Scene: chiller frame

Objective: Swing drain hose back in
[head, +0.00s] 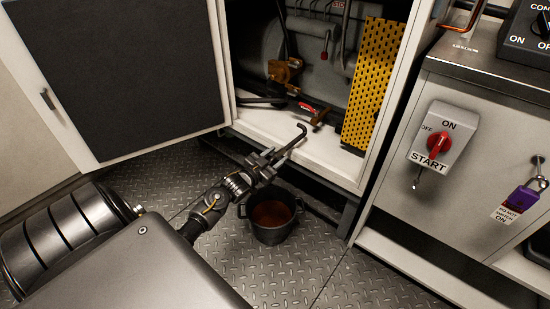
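A dark bent tube, which looks like the drain hose (291,145), slants up from my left gripper to a hooked end at the cabinet's front sill. My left gripper (266,163) is at the tube's lower end, above the back rim of a dark bucket (271,237). The fingers overlap the tube, and I cannot tell whether they are closed on it. The bucket stands on the floor with brownish liquid in it. My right gripper is not in view.
The open cabinet (286,134) holds a brass valve (285,70), a red-handled valve (308,107) and a yellow perforated guard (375,75). Its door (120,75) stands open at left. A switch box (444,136) is at right. Tread-plate floor (275,275) is clear before the bucket.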

